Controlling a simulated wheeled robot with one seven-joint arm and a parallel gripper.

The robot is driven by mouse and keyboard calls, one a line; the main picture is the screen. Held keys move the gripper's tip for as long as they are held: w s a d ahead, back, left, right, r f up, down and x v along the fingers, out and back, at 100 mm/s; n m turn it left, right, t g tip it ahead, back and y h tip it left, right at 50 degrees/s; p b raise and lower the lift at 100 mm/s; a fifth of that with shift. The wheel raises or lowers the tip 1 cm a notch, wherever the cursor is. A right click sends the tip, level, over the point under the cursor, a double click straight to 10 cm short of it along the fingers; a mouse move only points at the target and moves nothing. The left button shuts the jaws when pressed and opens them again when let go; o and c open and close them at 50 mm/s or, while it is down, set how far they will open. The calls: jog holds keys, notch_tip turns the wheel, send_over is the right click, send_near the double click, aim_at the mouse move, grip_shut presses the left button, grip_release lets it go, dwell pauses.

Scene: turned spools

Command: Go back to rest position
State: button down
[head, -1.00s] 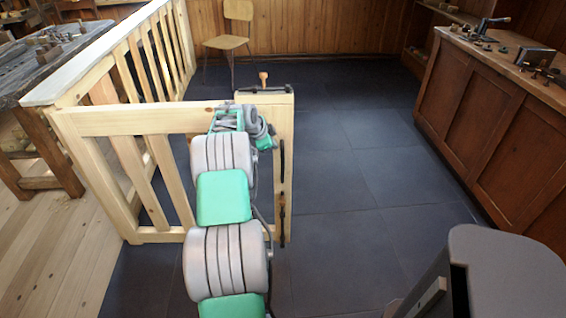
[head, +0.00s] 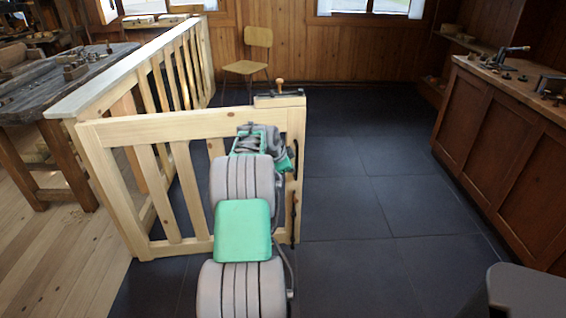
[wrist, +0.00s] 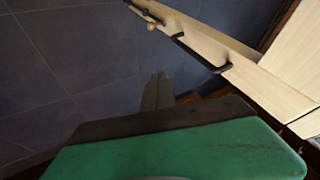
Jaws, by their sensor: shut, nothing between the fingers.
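My gripper (wrist: 158,84) shows in the wrist view as two thin grey fingers pressed together, with nothing between them. Its green and dark housing fills the bottom of that view. In the head view my green and grey arm reaches forward to the pale wooden gate (head: 115,132), and the fingers are hidden behind the arm. A black-fitted latch with a small wooden knob (head: 280,85) sits on top of the gate's end post. In the wrist view the knob (wrist: 151,26) and a black bar handle (wrist: 203,55) lie beyond the fingertips, apart from them.
A slatted railing (head: 150,75) runs back on the left beside a workbench (head: 65,85). A wooden chair (head: 247,55) stands at the back wall. A brown cabinet (head: 500,135) lines the right. The dark tiled floor (head: 365,210) between gate and cabinet is clear.

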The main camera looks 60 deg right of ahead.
jog(key=v, duration=0.9)
jog(key=w+a+r+n+t+y+p, duration=0.1)
jog(key=w+a+r+n+p, duration=0.3)
jog(key=a, duration=0.6)
jog(key=w+a+r+n+t+y+p, duration=0.1)
jog(key=w+a+r+n+t, duration=0.1)
jog(key=w+a+r+n, duration=0.45)
jog(key=w+a+r+n+t+y+p, duration=0.1)
jog(key=w+a+r+n+p, duration=0.15)
jog(key=w+a, duration=0.7)
jog(key=s+a+n+y+p, duration=0.1)
jog(key=s+a+n, duration=0.4)
jog(key=a, duration=0.6)
jog(key=s+a+n+y+p, duration=0.2)
jog(key=s+a+n, duration=0.3)
jog(key=a, duration=0.7)
jog(key=s+a+n+y+p, duration=0.1)
jog(key=s+a+n+p, duration=0.3)
jog(key=a, duration=0.8)
jog(key=shift+s+r+n, duration=0.45)
jog(key=shift+s+n, duration=0.05)
jog(key=shift+n, duration=0.3)
